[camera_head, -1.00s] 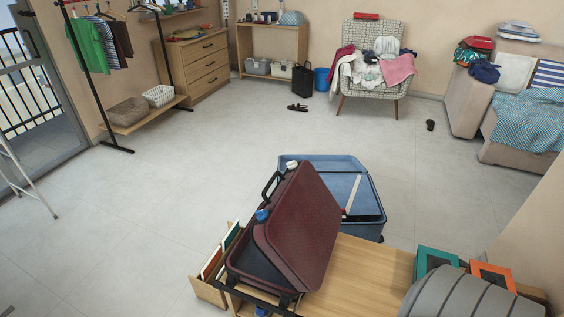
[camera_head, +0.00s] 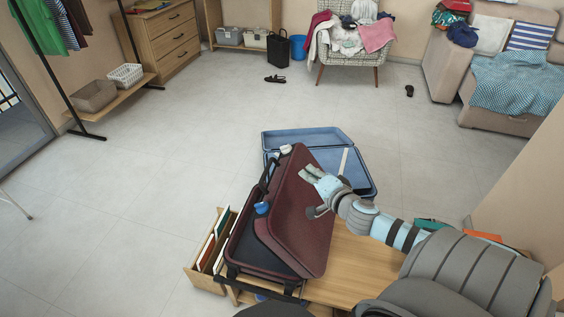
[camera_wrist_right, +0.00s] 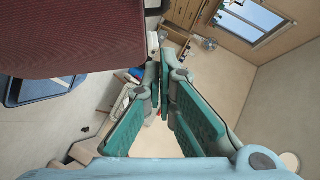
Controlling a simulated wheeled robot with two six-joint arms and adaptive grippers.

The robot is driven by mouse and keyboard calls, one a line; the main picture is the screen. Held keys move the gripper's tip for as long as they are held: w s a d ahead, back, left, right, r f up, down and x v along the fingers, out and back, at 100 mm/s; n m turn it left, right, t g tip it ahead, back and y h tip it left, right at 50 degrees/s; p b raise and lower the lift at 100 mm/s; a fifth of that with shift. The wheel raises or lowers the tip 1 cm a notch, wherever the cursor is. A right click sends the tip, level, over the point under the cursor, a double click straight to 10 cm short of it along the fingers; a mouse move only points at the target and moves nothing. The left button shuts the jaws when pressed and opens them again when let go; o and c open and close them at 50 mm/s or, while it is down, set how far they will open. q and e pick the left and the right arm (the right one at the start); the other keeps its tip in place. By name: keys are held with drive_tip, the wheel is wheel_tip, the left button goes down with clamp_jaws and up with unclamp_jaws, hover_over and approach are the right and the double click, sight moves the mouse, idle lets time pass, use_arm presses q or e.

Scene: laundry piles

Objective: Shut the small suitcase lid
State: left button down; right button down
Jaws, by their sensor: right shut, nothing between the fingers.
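The small maroon suitcase (camera_head: 300,225) lies on the wooden bench (camera_head: 350,270), its lid tilted partly open over the dark base (camera_head: 250,245). My right gripper (camera_head: 312,190) is shut and empty, in front of or against the lid's outer face near its upper right; I cannot tell if it touches. In the right wrist view the lid (camera_wrist_right: 75,35) fills the upper left, beside the shut fingers (camera_wrist_right: 165,65). My left gripper is not in view.
An open blue suitcase (camera_head: 360,170) lies on the floor behind the bench. An open drawer (camera_head: 205,275) with books sticks out at the bench's left. Teal and orange items (camera_head: 430,223) are at the right, partly behind my arm.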

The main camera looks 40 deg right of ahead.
sight(283, 169)
drive_tip(key=shift+m, duration=0.4)
drive_tip(key=b+x, duration=0.3)
drive_tip(key=x, duration=0.7)
drive_tip(key=shift+f+b, duration=0.15)
drive_tip(key=shift+b, duration=0.15)
drive_tip(key=shift+w+a+f+b, duration=0.2)
drive_tip(key=shift+w+a+f, duration=0.1)
drive_tip(key=shift+w, duration=0.2)
drive_tip(key=shift+w+a+f+b, duration=0.15)
drive_tip(key=shift+w+a+f, duration=0.15)
drive_tip(key=shift+w, duration=0.2)
drive_tip(key=shift+w+a+f, duration=0.1)
drive_tip(key=shift+w+a, duration=0.3)
drive_tip(key=shift+w, duration=0.05)
